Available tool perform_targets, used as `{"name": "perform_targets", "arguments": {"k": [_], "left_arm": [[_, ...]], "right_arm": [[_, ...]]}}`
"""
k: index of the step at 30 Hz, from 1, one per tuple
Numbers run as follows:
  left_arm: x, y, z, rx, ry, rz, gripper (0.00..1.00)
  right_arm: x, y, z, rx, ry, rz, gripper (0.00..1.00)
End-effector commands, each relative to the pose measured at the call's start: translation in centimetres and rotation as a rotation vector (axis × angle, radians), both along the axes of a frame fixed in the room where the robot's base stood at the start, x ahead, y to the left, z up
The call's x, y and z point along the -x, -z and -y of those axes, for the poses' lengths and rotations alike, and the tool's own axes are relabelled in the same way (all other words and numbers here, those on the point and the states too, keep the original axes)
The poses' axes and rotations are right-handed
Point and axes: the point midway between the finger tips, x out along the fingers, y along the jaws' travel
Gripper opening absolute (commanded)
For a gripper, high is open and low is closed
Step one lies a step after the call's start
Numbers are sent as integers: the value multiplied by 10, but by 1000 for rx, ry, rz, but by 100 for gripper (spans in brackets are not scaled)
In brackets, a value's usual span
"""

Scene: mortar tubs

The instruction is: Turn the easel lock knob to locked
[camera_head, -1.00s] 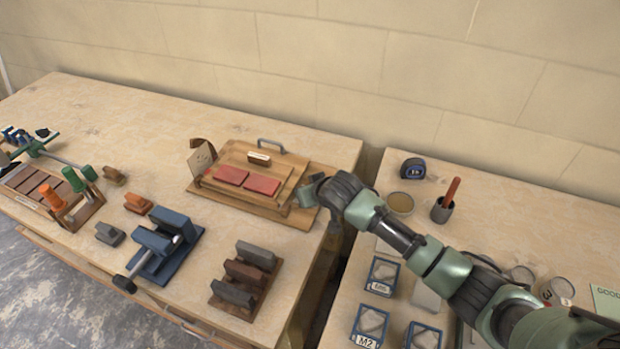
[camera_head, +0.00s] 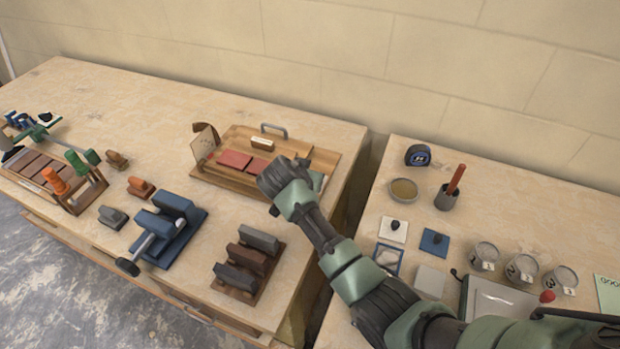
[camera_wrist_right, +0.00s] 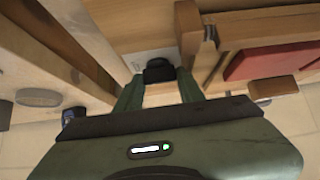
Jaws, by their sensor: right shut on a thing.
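The easel (camera_head: 210,178) is a wooden board lying on the left bench, near its right end, with red tiles (camera_head: 234,159) on it. My right gripper (camera_head: 266,182) is at the easel's front edge, where the hand hides the knob in the head view. In the right wrist view a small black knob (camera_wrist_right: 158,70) sits between the green fingertips of the gripper (camera_wrist_right: 158,88), which is shut on it. A pale card lies behind the knob. I cannot read the knob's setting. My left gripper is not in view.
A blue vise (camera_head: 172,235) and a rack of dark blocks (camera_head: 240,285) stand in front of the easel. A gap separates this bench from the right one, which holds a tape measure (camera_head: 418,155), a cup (camera_head: 446,198) and several jars.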

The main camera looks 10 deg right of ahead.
Motion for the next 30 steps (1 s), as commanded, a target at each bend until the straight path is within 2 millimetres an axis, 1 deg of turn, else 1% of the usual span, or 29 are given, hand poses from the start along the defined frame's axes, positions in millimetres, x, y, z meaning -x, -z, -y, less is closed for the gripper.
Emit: {"name": "perform_targets", "arguments": {"k": [4, 18, 19, 20, 21, 30], "left_arm": [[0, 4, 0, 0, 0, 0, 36], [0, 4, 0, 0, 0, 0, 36], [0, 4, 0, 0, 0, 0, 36], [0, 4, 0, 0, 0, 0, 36], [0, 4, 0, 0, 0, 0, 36], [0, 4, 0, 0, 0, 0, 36]], "right_arm": [[-1, 0, -1, 1, 29, 0, 0], [0, 0, 0, 1, 43, 0, 0], [-1, 0, 0, 1, 43, 0, 41], [-1, 0, 0, 1, 43, 0, 49], [0, 0, 0, 1, 43, 0, 60], [-1, -1, -1, -1, 41, 2, 60]]}}
